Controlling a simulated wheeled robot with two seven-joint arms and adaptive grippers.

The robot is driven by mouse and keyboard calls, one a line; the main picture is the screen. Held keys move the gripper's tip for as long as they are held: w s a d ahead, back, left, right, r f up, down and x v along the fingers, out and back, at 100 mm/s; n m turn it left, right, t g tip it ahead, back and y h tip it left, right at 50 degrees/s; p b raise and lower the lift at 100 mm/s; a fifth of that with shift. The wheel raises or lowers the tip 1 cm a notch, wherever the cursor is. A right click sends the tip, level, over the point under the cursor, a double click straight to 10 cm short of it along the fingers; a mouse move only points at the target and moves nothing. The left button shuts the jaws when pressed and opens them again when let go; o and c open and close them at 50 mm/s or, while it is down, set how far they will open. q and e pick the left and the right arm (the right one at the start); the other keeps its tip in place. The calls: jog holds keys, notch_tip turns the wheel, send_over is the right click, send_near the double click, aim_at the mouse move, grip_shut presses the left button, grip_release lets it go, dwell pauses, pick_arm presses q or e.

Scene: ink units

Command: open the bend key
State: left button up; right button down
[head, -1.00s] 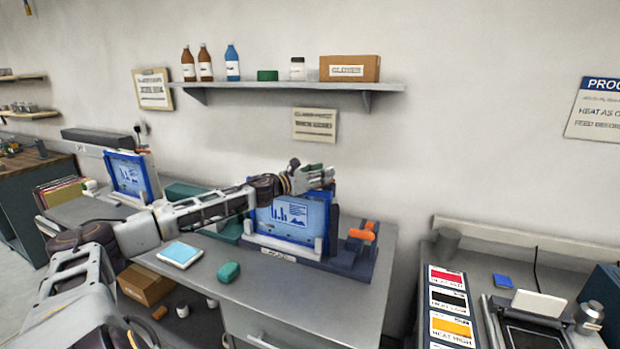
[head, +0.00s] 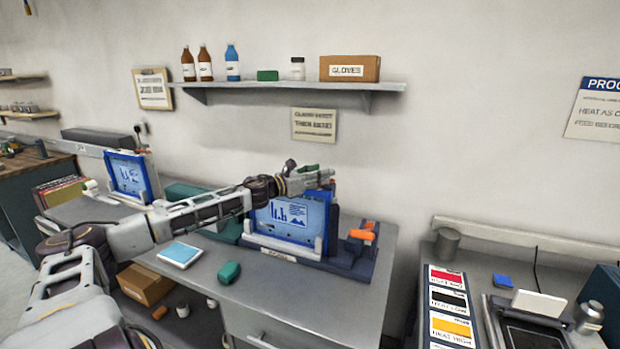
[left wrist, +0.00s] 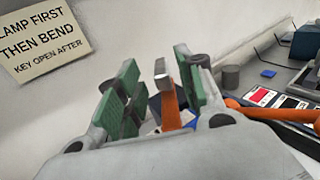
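The bend key is not labelled in view; orange handle parts (head: 362,234) sit at the right end of a dark blue fixture (head: 345,262) on the grey bench. The fixture holds a blue panel (head: 290,218) with charts on it. My left gripper (head: 326,177) is above the panel's top edge, up and left of the orange parts. In the left wrist view its green-padded fingers (left wrist: 155,92) are apart. An orange bar (left wrist: 171,110) with a grey end shows in the gap, nearer the right pad; I cannot tell if it touches. My right gripper is not in view.
A thicker orange lever (left wrist: 275,112) shows right of the fingers in the wrist view. A shelf (head: 290,86) with bottles hangs above. A second panel (head: 128,176) stands left.

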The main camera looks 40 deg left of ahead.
pick_arm(q)
jog(key=shift+v, duration=1.6)
dwell(0.4)
jog(key=shift+r, duration=0.1)
dwell(0.4)
